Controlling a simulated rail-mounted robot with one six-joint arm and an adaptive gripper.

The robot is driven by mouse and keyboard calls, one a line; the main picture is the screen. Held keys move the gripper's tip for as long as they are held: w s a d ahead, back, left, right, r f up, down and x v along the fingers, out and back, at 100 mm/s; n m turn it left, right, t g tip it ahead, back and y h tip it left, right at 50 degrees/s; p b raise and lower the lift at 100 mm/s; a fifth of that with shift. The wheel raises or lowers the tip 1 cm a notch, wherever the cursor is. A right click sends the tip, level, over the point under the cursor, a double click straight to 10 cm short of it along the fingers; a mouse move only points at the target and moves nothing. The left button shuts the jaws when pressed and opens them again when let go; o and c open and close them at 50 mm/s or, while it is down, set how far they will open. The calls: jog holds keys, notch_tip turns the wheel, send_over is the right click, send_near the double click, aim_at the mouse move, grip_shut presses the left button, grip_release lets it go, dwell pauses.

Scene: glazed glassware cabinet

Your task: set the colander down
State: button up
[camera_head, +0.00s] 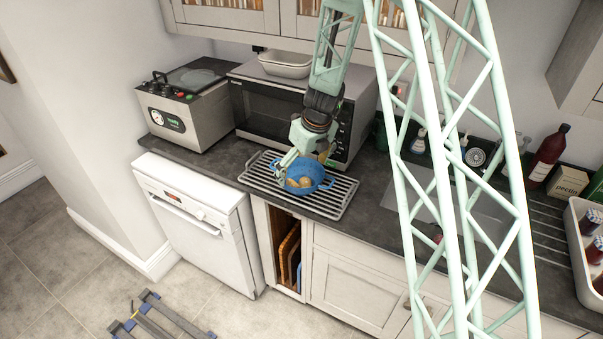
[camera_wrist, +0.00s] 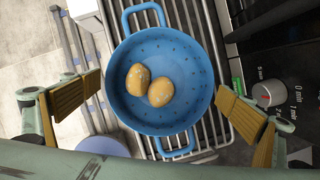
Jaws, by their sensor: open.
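A blue colander (camera_head: 319,174) with two side handles sits upright on a metal draining rack on the counter, below and in front of the microwave. In the wrist view the colander (camera_wrist: 187,60) holds two brown, speckled, round items (camera_wrist: 149,86) that look like potatoes. My gripper (camera_head: 297,166) is just above the colander in the head view. In the wrist view its wood-coloured fingers (camera_wrist: 158,100) are spread wide on either side of the colander, with gaps between them and its rim. The colander's underside is hidden.
The metal rack (camera_head: 343,197) lies near the counter's front edge. The microwave (camera_head: 271,110) stands close behind, with a control knob (camera_wrist: 267,94) near my right finger in the wrist view. The sink (camera_head: 412,182) is to the right, partly behind my green lattice structure.

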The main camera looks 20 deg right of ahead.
jog(key=p+v, duration=0.1)
jog(key=v, duration=0.9)
jog(key=shift+r+p, duration=0.35)
jog(key=shift+p, duration=0.05)
jog(key=shift+s+d+r, duration=0.1)
dwell(0.4)
jog(key=s+a+r+n, duration=0.2)
jog(key=s+r+n, duration=0.6)
jog(key=s+r, duration=0.35)
jog(key=s+a+r+n, duration=0.2)
jog(key=s+r+n, duration=0.7)
jog(key=r, duration=0.4)
jog(key=s+r+n, duration=0.2)
jog(key=s+n, duration=0.5)
jog(key=s, duration=0.7)
jog(key=s+d+r+n+t+h, duration=0.1)
jog(key=s+r+n, duration=0.2)
jog(key=s+n, duration=0.4)
jog(key=shift+s+d+r, duration=0.25)
jog(key=shift+s+r, duration=0.1)
jog(key=shift+s, duration=3.95)
